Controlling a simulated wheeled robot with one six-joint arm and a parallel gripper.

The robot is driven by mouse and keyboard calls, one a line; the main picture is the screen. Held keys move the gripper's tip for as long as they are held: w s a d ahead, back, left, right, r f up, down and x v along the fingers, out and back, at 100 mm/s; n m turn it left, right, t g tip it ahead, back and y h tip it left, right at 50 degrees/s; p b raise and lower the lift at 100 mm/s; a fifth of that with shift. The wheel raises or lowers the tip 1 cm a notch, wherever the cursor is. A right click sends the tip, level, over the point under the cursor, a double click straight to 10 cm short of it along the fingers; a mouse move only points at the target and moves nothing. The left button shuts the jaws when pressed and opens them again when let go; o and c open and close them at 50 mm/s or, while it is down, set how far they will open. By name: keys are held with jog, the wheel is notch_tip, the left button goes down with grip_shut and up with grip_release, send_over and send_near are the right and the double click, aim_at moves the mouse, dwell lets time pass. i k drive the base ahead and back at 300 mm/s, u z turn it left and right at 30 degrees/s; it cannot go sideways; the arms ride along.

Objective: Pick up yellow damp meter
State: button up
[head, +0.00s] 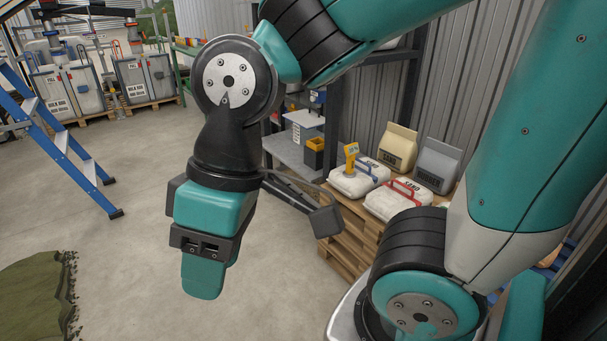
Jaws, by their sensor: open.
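My gripper (204,280) points down over the bare floor, left of the pallet stack and well apart from the meter. It is open, with nothing seen in it; one finger largely hides the other.
A dark shelf rack (293,152) stands behind. A blue ladder (60,140) and green turf (35,300) are at left. The middle floor is clear.

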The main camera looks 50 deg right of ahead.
aim_at(351, 150)
jog(key=u, duration=0.15)
jog(key=i, duration=2.15)
jog(key=z, duration=1.55)
jog(key=i, duration=0.9)
jog(key=z, duration=1.05)
jog(key=i, duration=0.55)
jog(key=u, duration=0.1)
